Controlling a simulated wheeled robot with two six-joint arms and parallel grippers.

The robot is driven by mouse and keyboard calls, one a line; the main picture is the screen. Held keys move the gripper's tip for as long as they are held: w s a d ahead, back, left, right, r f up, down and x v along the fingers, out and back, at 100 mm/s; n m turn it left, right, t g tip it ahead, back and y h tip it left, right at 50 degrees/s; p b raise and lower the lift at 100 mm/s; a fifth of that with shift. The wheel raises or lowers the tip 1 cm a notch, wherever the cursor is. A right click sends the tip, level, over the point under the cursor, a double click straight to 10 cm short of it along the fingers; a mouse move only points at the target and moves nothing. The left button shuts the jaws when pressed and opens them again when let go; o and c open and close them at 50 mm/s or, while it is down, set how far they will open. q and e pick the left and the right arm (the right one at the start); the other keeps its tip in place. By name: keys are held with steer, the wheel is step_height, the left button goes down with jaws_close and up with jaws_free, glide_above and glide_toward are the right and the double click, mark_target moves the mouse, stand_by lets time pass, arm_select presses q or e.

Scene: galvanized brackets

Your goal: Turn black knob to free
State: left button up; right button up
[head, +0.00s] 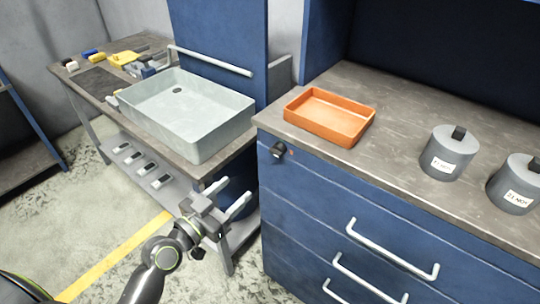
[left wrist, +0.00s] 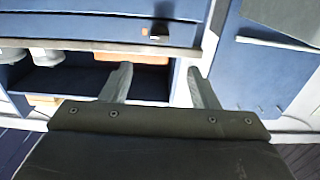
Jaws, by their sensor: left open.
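The black knob (head: 279,150) is on the blue cabinet's front, near its upper left corner, beside a small red mark. Which setting it points to is too small to tell. A small dark shape that looks like the knob (left wrist: 159,32) shows in the left wrist view, beyond the fingers. My left gripper (head: 239,186) is open and empty, below and left of the knob and apart from it. Its two spread fingers (left wrist: 160,72) also show in the left wrist view. My right gripper is in neither view.
An orange tray (head: 309,130) and two grey lidded canisters, one nearer (head: 447,158), stand on the cabinet's worktop (head: 392,135). Pale bar handles (head: 390,250) stick out from the drawers. At left, a bench holds a grey basin (head: 205,150).

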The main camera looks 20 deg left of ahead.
mark_target(277, 151)
arm_select(q)
steer(key=p+x, duration=0.3)
steer(key=x, duration=1.1)
steer(key=shift+w, duration=0.35)
steer(key=shift+d+f, duration=0.1)
steer(key=c, duration=1)
